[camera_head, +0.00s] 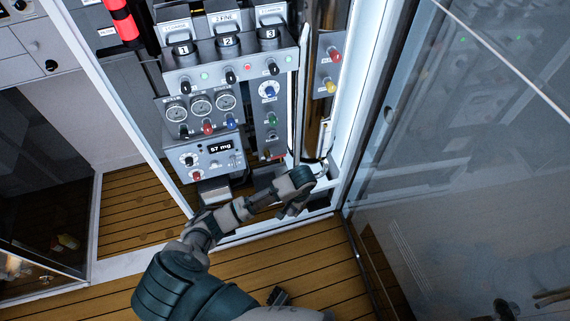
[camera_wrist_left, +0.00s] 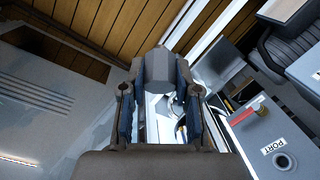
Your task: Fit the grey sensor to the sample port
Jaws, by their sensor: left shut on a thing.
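My left gripper (camera_head: 300,187) is at the lower right of the instrument panel in the head view. In the left wrist view, its two fingers (camera_wrist_left: 160,112) are closed on the grey sensor (camera_wrist_left: 159,68), a blocky grey piece. The sample port (camera_wrist_left: 283,161) is a round dark hole beside a white PORT label on a grey box, low at the right in the left wrist view. The sensor is apart from the port. In the head view the sensor is hidden by the hand, and the port cannot be made out.
The panel carries a box with a 57 mg display (camera_head: 214,157), several gauges (camera_head: 201,104) and knobs. A red lever (camera_wrist_left: 246,112) sticks out near the port. A white frame post (camera_head: 368,90) and glass door (camera_head: 480,170) stand to the right. The wooden floor (camera_head: 290,265) is below.

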